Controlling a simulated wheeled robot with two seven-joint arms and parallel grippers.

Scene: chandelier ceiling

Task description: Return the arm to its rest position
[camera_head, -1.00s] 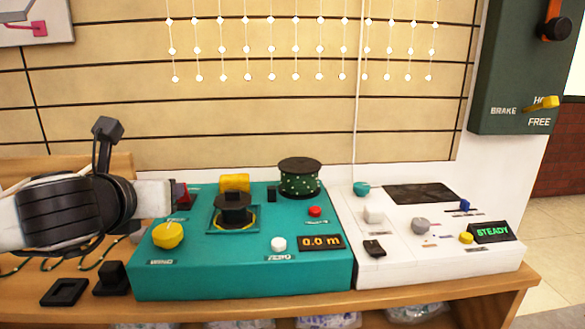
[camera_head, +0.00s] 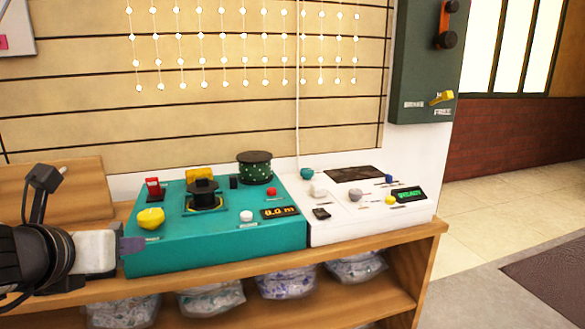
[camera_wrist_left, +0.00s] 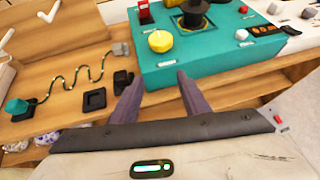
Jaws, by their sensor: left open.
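My left gripper (camera_head: 133,245) is at the lower left of the head view, at the left front corner of the teal console. In the left wrist view its two fingers (camera_wrist_left: 157,90) are apart with nothing between them. They point toward the console's front edge. My right gripper is not in view.
A white console (camera_head: 370,230) with several knobs stands to the right of the teal one. A green-and-black cord (camera_wrist_left: 75,82) and black square parts (camera_wrist_left: 95,100) lie on the wooden bench top (camera_wrist_left: 60,60). Bags (camera_head: 287,281) sit on the lower shelf. Floor is open at right.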

